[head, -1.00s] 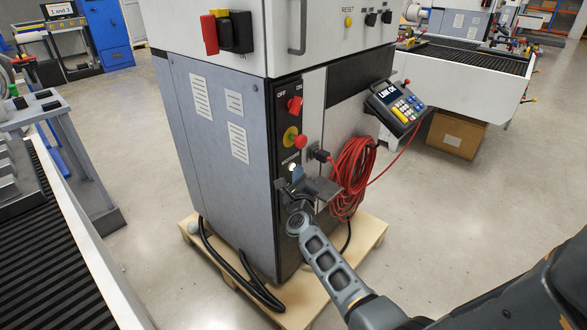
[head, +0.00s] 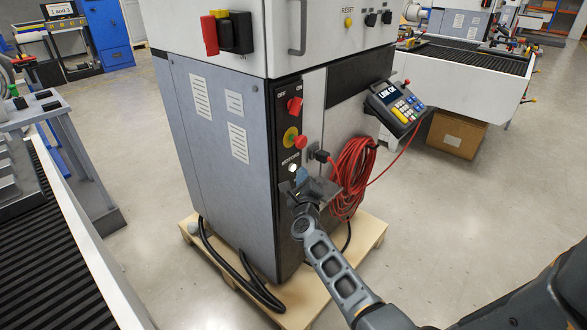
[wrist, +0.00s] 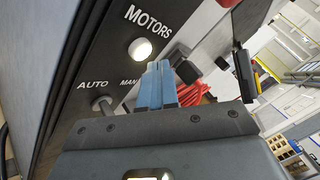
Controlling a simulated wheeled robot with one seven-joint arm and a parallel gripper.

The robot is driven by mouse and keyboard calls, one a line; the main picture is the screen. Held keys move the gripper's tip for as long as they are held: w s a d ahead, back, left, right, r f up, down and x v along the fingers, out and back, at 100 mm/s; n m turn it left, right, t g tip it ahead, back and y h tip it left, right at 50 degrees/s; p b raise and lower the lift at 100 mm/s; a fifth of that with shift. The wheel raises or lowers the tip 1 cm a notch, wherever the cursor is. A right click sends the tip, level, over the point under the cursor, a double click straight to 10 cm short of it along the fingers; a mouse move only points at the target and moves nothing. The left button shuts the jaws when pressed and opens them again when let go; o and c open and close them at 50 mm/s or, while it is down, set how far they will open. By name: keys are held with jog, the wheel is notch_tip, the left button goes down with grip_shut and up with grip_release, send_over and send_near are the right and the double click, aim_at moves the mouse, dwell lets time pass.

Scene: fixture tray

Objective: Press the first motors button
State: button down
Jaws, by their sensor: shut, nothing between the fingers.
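The motors button (head: 292,168) is a round white button on the black control strip of the grey cabinet, under the MOTORS label. It also shows in the wrist view (wrist: 140,50), bright white, just up and left of my fingertips. My gripper (head: 302,174) is in front of the strip, a little below and right of the button. In the wrist view its blue fingers (wrist: 158,66) are together with nothing between them. The fingertips look apart from the button. No other motors button can be made out.
An AUTO/MAN selector (wrist: 103,104) sits below the button. Above are a red emergency knob (head: 301,142) on yellow and a red OFF/ON switch (head: 295,105). A coiled red cable (head: 353,172) hangs to the right, below a teach pendant (head: 397,105). A wooden pallet (head: 365,240) carries the cabinet.

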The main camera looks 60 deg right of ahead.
jog(key=shift+s+a, duration=0.2)
jog(key=shift+s, duration=0.6)
jog(key=shift+s+a, duration=0.15)
jog(key=shift+s, duration=0.7)
jog(key=shift+s+a, duration=0.2)
jog(key=shift+s, duration=0.6)
